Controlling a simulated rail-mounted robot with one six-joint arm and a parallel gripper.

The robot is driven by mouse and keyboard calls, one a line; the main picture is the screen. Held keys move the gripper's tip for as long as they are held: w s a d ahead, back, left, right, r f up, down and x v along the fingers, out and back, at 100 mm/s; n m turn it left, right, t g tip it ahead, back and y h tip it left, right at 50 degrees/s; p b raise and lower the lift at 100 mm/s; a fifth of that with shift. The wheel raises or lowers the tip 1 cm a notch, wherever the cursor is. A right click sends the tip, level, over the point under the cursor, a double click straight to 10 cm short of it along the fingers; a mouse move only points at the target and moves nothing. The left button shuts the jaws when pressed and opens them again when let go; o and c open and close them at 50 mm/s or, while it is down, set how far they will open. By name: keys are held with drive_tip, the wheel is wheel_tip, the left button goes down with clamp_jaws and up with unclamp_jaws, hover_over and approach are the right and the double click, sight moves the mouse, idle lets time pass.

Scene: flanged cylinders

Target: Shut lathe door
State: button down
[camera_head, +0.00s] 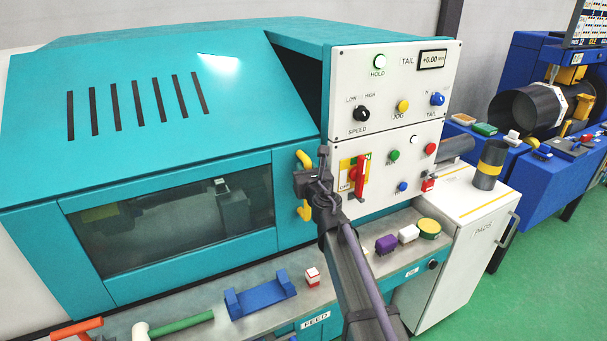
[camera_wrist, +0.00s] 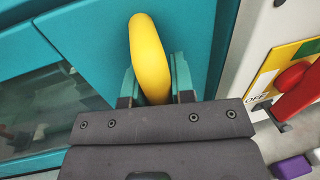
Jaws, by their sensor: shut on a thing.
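The lathe door (camera_head: 100,200) is a teal panel with a dark window (camera_head: 180,215) at the front of the machine. Its yellow handle (camera_head: 305,160) is at the door's right end, close to the white control panel. My gripper (camera_head: 303,184) is at the middle of the handle and hides part of it. In the wrist view, the handle (camera_wrist: 147,45) passes between the two fingers of my gripper (camera_wrist: 155,88), which is shut on it. The door spans the front up to near the control panel; I cannot tell whether a gap is left.
The control panel (camera_head: 390,130) with knobs and a red switch (camera_head: 361,177) is just right of my gripper. A bench ledge below holds a blue bracket (camera_head: 260,298), a green-handled mallet (camera_head: 180,324), a purple block (camera_head: 386,244) and small items. A white cabinet (camera_head: 450,250) stands right.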

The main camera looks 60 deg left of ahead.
drive_tip(key=shift+w, duration=0.4)
drive_tip(key=c, duration=1)
unclamp_jaws()
drive_tip(key=shift+s, duration=0.1)
drive_tip(key=shift+o, duration=0.2)
drive_tip(key=v, duration=1)
drive_tip(key=shift+d, duration=0.4)
drive_tip(key=shift+s, duration=0.1)
